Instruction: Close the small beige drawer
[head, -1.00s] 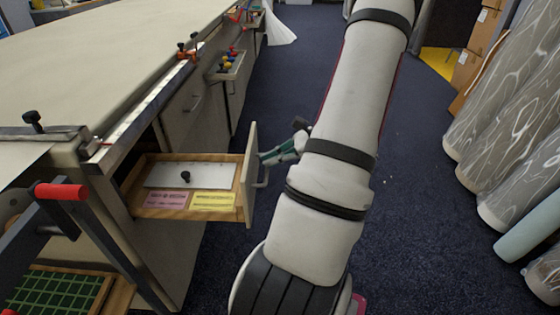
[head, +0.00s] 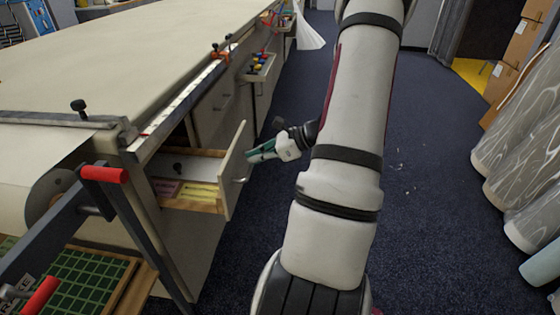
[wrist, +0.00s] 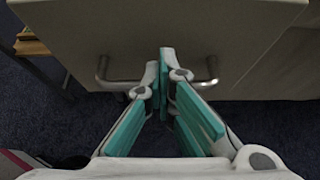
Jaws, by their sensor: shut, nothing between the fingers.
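The small beige drawer (head: 236,170) stands partly open from the side of the long table, its front facing right. Inside it lie a pale flat panel, a pink card and a yellow card. My gripper (head: 252,156) is shut and empty, its teal fingertips at the outer face of the drawer front. In the wrist view the drawer front (wrist: 180,35) fills the top, and my gripper (wrist: 164,55) points at its middle. The fingertips overlap the middle of the metal handle (wrist: 115,82); whether they touch the front I cannot tell.
The long cloth-topped table (head: 130,60) runs along the left. A red-handled clamp (head: 104,174) and a green gridded tray (head: 80,275) are at the near left. Another open drawer (head: 262,68) sits farther back.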

